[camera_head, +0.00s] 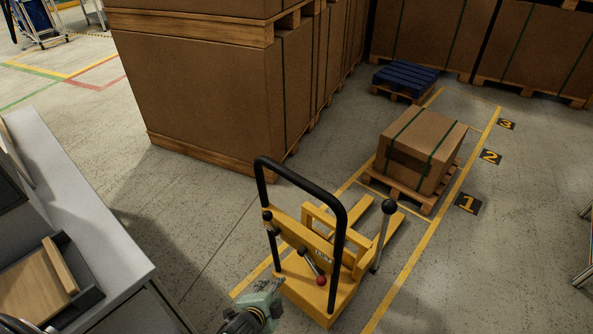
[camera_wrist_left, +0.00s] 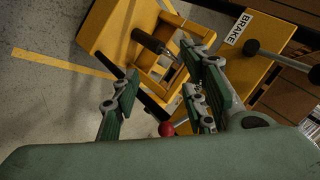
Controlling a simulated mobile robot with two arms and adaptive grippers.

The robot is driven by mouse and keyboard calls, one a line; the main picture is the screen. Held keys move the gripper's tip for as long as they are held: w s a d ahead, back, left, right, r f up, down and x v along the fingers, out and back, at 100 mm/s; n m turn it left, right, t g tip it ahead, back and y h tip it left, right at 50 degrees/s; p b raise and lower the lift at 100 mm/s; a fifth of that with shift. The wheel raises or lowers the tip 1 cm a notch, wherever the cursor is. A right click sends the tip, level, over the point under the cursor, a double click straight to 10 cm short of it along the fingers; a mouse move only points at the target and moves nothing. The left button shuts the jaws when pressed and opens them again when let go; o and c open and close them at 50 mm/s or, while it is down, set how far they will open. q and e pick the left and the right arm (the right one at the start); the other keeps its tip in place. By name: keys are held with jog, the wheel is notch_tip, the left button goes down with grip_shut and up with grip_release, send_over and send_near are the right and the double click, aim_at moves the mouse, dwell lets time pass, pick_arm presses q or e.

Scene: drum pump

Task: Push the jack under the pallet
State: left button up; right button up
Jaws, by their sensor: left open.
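The yellow jack (camera_head: 318,285) stands on the floor with its black handle (camera_head: 340,225) towards me. Its forks (camera_head: 367,218) point at the wooden pallet (camera_head: 398,192) carrying a strapped cardboard box (camera_head: 425,145). The fork tips lie close to the pallet's near side; I cannot tell whether they enter it. My left gripper (camera_head: 270,295) is at the jack's near left side. In the left wrist view my left gripper (camera_wrist_left: 160,80) is open over the jack, with a red knob (camera_wrist_left: 167,129) and the BRAKE label (camera_wrist_left: 238,29) beyond. I see nothing held. My right gripper is out of view.
Yellow floor lines (camera_head: 410,262) bound the lane, with number plates such as 1 (camera_head: 469,203) at its right. A blue pallet (camera_head: 405,76) lies farther back. Large stacked boxes (camera_head: 215,95) stand left of the lane. A grey bench (camera_head: 100,205) is at left.

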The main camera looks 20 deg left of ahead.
pick_arm(q)
jog(key=w+r+m+t+p, duration=0.1)
jog(key=w+r, duration=0.2)
jog(key=r, duration=0.3)
jog(key=w+d+r+m+t, duration=0.1)
jog(key=w+r, duration=0.1)
jog(key=r, duration=0.4)
jog(key=w+r+m+t+p, duration=0.1)
jog(key=w+r+t, duration=0.15)
jog(key=r, duration=0.35)
jog(key=m+t+p, duration=0.1)
jog(key=m+t, duration=0.1)
jog(key=m, duration=0.1)
send_near(295, 183)
jog(key=w, duration=0.4)
jog(key=shift+w+f, duration=0.1)
jog(key=shift+w, duration=0.15)
jog(key=w, duration=0.2)
jog(key=w+f, duration=0.1)
jog(key=w, duration=0.1)
jog(key=w+p, duration=0.1)
jog(key=w, duration=0.1)
jog(key=shift+w+f, duration=0.3)
jog(key=shift+w, duration=0.1)
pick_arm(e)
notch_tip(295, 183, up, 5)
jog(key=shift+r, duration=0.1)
pick_arm(q)
grip_shut()
